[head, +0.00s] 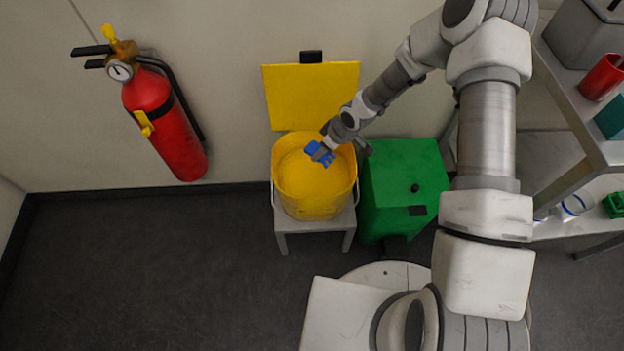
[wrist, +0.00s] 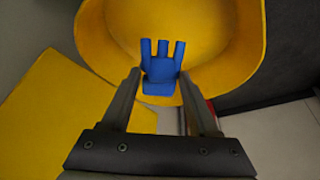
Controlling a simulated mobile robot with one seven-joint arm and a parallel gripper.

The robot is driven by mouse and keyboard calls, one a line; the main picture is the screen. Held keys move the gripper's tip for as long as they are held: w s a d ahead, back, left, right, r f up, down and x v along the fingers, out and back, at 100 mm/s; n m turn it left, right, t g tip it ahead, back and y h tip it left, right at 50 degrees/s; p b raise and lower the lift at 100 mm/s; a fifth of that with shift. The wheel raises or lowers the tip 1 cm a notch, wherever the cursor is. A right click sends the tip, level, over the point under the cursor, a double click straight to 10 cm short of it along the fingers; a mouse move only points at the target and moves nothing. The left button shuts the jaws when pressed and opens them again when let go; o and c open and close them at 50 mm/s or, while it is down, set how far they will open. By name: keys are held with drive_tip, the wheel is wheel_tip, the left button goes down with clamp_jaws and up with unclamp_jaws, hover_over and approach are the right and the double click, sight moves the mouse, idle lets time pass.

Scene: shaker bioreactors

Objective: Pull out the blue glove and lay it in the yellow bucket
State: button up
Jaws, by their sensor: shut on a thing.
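The blue glove (head: 319,153) is held at the end of my arm, over the opening of the yellow bucket (head: 312,203). My gripper (head: 330,143) is shut on the glove. In the wrist view the glove (wrist: 160,70) sits between the two fingers of my gripper (wrist: 160,92), its fingers pointing away from me. The yellow bucket (wrist: 205,25) lies behind the glove in that view, and its inside looks empty where it shows. How high the glove is above the bucket floor I cannot tell.
The bucket stands on a small grey stool (head: 314,224), its yellow lid (head: 312,92) upright behind it. A green bin (head: 405,180) stands close on its right. A red fire extinguisher (head: 165,120) hangs on the wall at left. A shelf (head: 570,85) is at right.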

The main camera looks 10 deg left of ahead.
wheel_tip(320, 180, down, 2)
drive_tip(key=shift+b, duration=0.4)
drive_tip(key=o, duration=1)
drive_tip(key=shift+r, duration=0.1)
drive_tip(key=p+v, duration=0.6)
drive_tip(key=v, duration=1.1)
drive_tip(key=shift+r, duration=0.15)
drive_tip(key=shift+s+d, duration=0.15)
